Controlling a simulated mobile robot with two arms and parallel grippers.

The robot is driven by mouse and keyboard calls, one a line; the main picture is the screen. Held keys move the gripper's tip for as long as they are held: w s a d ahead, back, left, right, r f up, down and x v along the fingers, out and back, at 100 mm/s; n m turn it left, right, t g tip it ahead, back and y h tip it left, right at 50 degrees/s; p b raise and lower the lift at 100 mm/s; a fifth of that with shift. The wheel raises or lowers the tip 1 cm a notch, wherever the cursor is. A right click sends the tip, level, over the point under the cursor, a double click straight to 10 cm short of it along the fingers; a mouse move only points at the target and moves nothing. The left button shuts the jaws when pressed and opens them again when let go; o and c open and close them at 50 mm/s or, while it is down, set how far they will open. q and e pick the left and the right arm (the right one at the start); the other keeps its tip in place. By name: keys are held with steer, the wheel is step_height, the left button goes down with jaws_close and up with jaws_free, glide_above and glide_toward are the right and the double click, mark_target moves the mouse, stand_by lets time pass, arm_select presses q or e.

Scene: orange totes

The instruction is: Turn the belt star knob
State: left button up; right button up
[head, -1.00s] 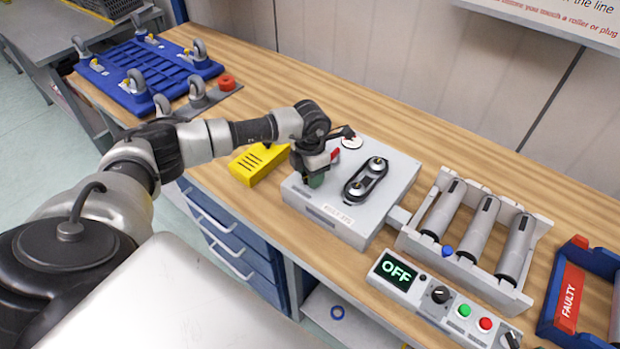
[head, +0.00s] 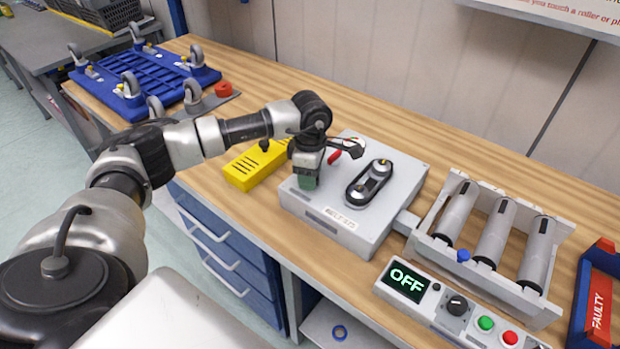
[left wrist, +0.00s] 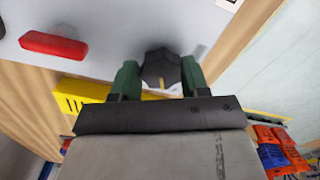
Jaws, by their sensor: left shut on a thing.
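The belt unit is a light grey box (head: 395,205) on the wooden bench, with a dark looped belt (head: 368,182) on its top. My left gripper (head: 306,183) points down at the left part of the box top, its green fingers near the surface. In the left wrist view, the dark lobed star knob (left wrist: 160,66) with a yellow mark sits between the two green fingers of my left gripper (left wrist: 157,78), which is shut on it. In the head view the fingers hide the knob. My right gripper is not in view.
A red handle (head: 335,157) is on the box top beside the gripper. A yellow box (head: 243,172) stands left of the unit. A roller frame (head: 535,302) and a control panel (head: 390,293) reading OFF are to the right. Bench behind the unit is clear.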

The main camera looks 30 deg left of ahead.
arm_select(q)
steer(key=shift+r+m, duration=0.1)
steer(key=shift+m, duration=0.3)
steer(key=o, duration=0.9)
step_height(320, 180, up, 11)
steer(key=shift+f+b, duration=0.15)
steer(key=shift+b, duration=1)
